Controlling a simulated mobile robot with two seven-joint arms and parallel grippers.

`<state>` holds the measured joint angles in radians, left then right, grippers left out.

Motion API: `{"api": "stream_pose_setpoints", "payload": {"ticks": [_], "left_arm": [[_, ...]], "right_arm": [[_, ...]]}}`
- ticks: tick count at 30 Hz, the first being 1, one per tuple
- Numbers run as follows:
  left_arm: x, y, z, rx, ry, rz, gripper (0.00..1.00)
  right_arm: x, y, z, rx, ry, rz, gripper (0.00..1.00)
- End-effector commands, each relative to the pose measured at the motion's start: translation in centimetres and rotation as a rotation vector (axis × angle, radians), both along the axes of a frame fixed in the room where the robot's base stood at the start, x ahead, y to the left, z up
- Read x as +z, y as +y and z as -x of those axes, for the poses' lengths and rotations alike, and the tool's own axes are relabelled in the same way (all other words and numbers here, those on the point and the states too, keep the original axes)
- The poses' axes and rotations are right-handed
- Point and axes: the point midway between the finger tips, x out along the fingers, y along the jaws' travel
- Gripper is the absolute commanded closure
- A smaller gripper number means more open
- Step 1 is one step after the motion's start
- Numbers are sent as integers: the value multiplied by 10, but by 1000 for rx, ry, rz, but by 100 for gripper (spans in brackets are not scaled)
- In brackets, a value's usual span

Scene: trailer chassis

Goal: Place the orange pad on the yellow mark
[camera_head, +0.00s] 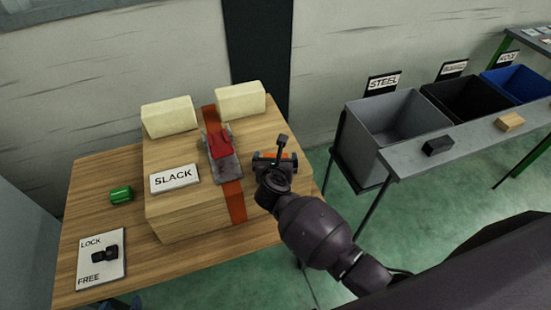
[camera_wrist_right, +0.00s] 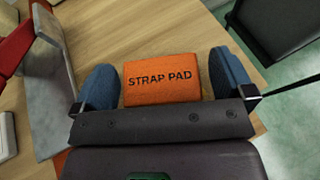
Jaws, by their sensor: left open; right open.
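The orange pad (camera_wrist_right: 160,82), lettered "STRAP PAD", lies on the wooden surface in the right wrist view. My right gripper (camera_wrist_right: 166,86) is open around it, with one blue finger on each side; I cannot tell whether the fingers touch it. In the head view my right gripper (camera_head: 275,162) is at the right edge of the wooden block and covers most of the pad. Only a little of my left gripper (camera_head: 121,302) shows at the bottom left edge, away from the pad. No yellow mark can be made out in either view.
An orange strap (camera_head: 235,203) crosses the wooden block (camera_head: 190,220), with a red-handled grey buckle (camera_head: 222,160) on it. Two cream blocks (camera_head: 168,117) and a SLACK sign (camera_head: 174,178) stand nearby. A green piece (camera_head: 121,193) and LOCK/FREE card (camera_head: 101,270) lie left. Bins (camera_head: 395,115) stand right.

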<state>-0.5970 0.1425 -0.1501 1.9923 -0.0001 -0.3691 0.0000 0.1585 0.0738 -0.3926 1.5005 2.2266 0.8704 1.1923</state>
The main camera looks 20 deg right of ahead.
Motion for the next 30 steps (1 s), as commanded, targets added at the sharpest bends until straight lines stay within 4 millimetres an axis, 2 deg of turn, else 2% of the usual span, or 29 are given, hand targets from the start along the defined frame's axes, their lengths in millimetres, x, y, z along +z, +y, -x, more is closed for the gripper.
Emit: {"api": "stream_pose_setpoints", "payload": {"ticks": [6, 11, 21, 30], "left_arm": [[4, 0, 0, 0, -1, 0, 40], [5, 0, 0, 1, -1, 0, 40], [7, 1, 3, 3, 4, 0, 40], [8, 1, 3, 3, 2, 1, 40]], "right_arm": [[6, 0, 0, 1, -2, 0, 0], [12, 7, 21, -2, 2, -5, 0], [36, 28, 74, -1, 2, -4, 0], [48, 38, 101, 0, 1, -1, 0]]}}
